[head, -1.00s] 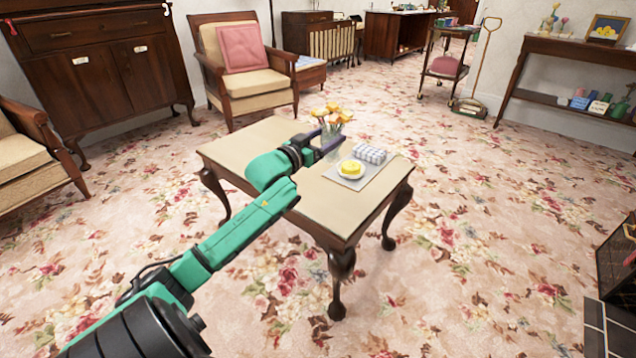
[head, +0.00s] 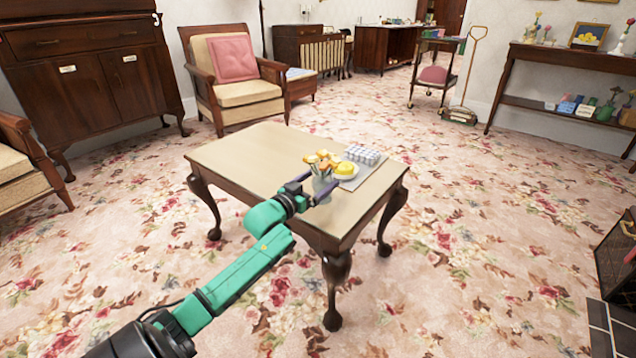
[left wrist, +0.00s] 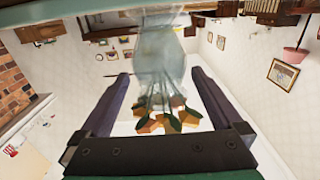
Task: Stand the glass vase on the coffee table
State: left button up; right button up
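The glass vase (head: 322,186) holds several yellow-orange flowers and is upright near the front corner of the coffee table (head: 250,160). My left gripper (head: 318,192) reaches in from the left with a finger on each side of the vase. In the left wrist view, which is upside down, the vase (left wrist: 160,58) fills the space between the two fingers (left wrist: 160,80). My right gripper is out of view.
The tabletop's left and back are bare. An armchair (head: 238,85) stands behind the table.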

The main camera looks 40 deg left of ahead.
pick_arm(q)
jog(key=s+p, duration=0.5)
jog(key=s, duration=0.7)
jog(key=s+d+f+m+g+h, duration=0.1)
jog(key=s+d+f+g+h, duration=0.15)
jog(key=d+f, duration=0.55)
jog(key=s+d+f+g+h, duration=0.1)
jog(key=s+d+f+g, duration=0.15)
jog(key=d+f, duration=0.6)
jog(key=s+d+g+h, duration=0.1)
jog(key=s+d, duration=0.2)
jog(key=d, duration=0.3)
jog(key=s+d+f+m+h, duration=0.1)
jog(key=s+d, duration=0.2)
jog(key=d, duration=0.4)
jog(key=s+d+g+h, duration=0.1)
jog(key=s+d, duration=0.2)
jog(key=d, duration=0.4)
jog(key=shift+d+f+g+h, duration=0.2)
jog(key=shift+f+g+h, duration=0.1)
jog(key=shift+f+h, duration=0.05)
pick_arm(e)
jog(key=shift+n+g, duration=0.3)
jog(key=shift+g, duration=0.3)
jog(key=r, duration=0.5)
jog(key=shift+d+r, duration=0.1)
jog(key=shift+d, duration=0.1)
